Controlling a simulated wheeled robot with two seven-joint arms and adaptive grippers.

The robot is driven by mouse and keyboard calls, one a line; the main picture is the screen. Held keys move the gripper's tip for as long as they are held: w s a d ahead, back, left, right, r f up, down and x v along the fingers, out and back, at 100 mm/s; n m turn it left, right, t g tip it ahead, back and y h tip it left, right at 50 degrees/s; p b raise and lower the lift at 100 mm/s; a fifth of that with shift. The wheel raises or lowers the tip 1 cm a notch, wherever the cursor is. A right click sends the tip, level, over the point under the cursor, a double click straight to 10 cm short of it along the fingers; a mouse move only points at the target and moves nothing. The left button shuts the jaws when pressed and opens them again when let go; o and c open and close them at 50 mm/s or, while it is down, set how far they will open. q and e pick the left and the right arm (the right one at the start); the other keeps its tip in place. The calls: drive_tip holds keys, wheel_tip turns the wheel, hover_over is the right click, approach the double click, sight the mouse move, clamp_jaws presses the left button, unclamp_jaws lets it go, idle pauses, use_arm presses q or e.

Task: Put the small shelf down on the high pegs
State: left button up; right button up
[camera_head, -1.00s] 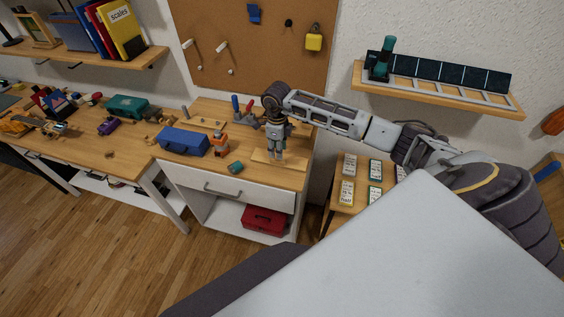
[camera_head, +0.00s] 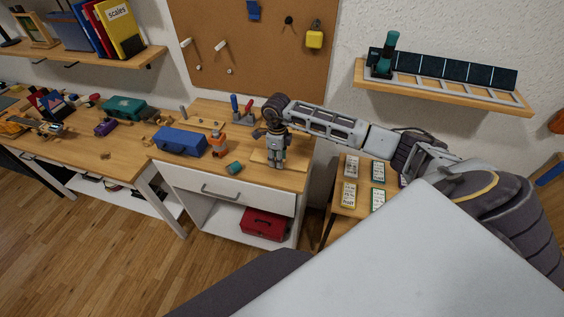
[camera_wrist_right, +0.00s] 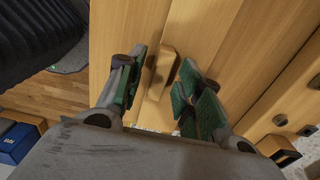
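A light wooden board, seemingly the small shelf (camera_head: 258,158), lies flat on the right end of the workbench. My right gripper (camera_head: 276,167) points down over it. In the right wrist view a small wooden block (camera_wrist_right: 166,66) rises from wood between the two green-padded fingers of the right gripper (camera_wrist_right: 156,82). The fingers stand apart, with no clear grip on it. The pegboard carries two high white pegs, left (camera_head: 186,42) and right (camera_head: 221,45), and two lower ones, left (camera_head: 198,67) and right (camera_head: 229,71). The high pegs are bare. My left gripper is out of view.
Red and blue handled tools (camera_head: 242,106) stand behind. A yellow padlock-like item (camera_head: 314,37) hangs right of the pegs.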

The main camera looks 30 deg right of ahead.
idle(0.7)
clamp_jaws()
drive_tip(key=shift+r, duration=0.1)
drive_tip(key=shift+r, duration=0.1)
drive_tip(key=shift+r+p, duration=1.35)
drive_tip(key=shift+r, duration=1.5)
